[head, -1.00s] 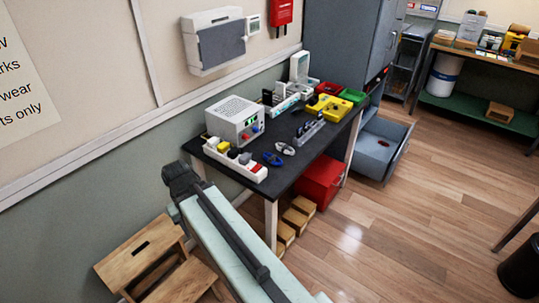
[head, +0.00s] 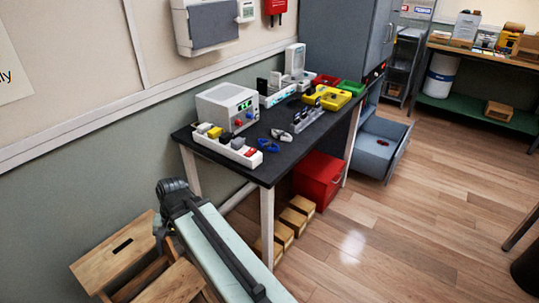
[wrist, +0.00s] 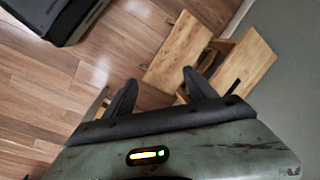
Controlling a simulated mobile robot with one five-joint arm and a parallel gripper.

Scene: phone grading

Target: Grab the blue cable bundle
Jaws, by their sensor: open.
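The blue cable bundle (head: 268,145) lies on the dark table top (head: 233,154) in the head view, near the front edge and right of a white power strip. A grey-white cable bundle (head: 282,135) lies just behind it. My gripper (wrist: 158,88) shows in the wrist view with its two dark fingers apart and nothing between them. It is over the floor area near a wooden step stool, away from the table top. The blue bundle does not show in the wrist view.
The power strip (head: 227,146) with plugs and a white power supply box (head: 227,107) stand left of the bundles. A grey rack (head: 308,119) and yellow tray (head: 335,97) stand behind. The wooden step stool (head: 112,257) is at lower left. Open floor (head: 400,230) lies right.

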